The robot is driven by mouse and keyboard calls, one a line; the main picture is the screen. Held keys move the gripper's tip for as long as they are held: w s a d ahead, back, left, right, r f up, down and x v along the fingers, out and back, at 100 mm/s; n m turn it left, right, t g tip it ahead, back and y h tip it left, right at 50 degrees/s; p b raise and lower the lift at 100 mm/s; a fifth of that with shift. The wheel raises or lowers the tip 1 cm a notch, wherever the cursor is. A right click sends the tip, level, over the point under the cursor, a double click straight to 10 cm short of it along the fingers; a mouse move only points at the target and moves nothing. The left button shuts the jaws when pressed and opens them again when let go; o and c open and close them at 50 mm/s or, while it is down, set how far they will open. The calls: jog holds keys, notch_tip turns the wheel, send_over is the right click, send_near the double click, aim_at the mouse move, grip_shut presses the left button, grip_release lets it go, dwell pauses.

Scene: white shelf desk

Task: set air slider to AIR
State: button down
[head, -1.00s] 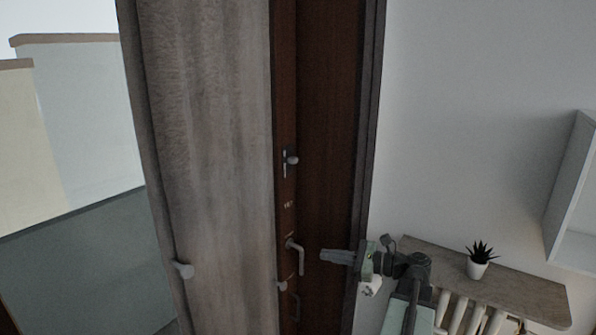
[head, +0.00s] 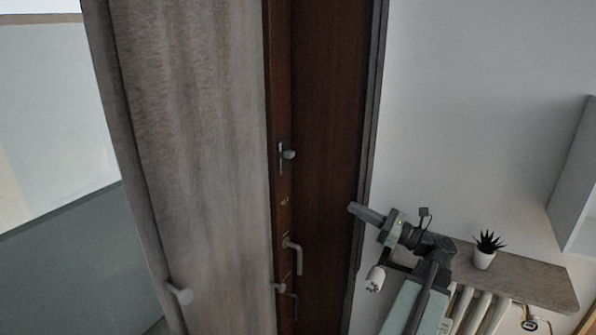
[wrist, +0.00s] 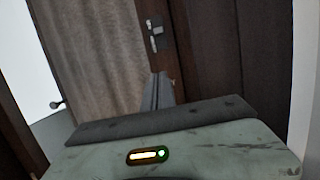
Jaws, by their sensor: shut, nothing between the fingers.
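A rounded grey slider knob (head: 289,154) sits on an upright metal plate on the narrow dark brown panel. It also shows in the wrist view (wrist: 156,30). A small pale label (head: 285,201) is below it on the panel; its letters are too blurred to read. My gripper (head: 353,208) is shut and empty, to the right of and lower than the knob, apart from it. In the wrist view the fingertips (wrist: 160,76) point up the picture, below the knob plate.
Below the label are a curved grey handle (head: 294,254) and a small round knob (head: 279,287). A grey-brown panel with its own knob (head: 180,293) stands to the left. At the right, a shelf (head: 545,280) holds a potted plant (head: 486,250) above a white radiator (head: 482,310).

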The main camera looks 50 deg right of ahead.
aim_at(284, 148)
jog(key=p+x, duration=0.2)
jog(key=x, duration=0.5)
jog(key=p+x, duration=0.1)
jog(key=x, duration=0.5)
jog(key=p+x, duration=0.2)
jog(key=x, duration=0.5)
jog(key=shift+w+a+r+p, duration=0.2)
jog(key=shift+r+p, duration=0.1)
jog(key=shift+r, duration=0.15)
notch_tip(284, 148, up, 3)
jog(key=p, duration=0.2)
jog(key=shift+s+f+p, duration=0.15)
jog(key=shift+s+p, duration=0.05)
jog(key=shift+p, duration=0.15)
jog(key=shift+r+p, duration=0.25)
jog(key=shift+p, duration=0.05)
notch_tip(284, 148, up, 4)
jog(key=p, duration=0.4)
jog(key=shift+w+d+f, duration=0.1)
jog(key=shift+d+f, duration=0.1)
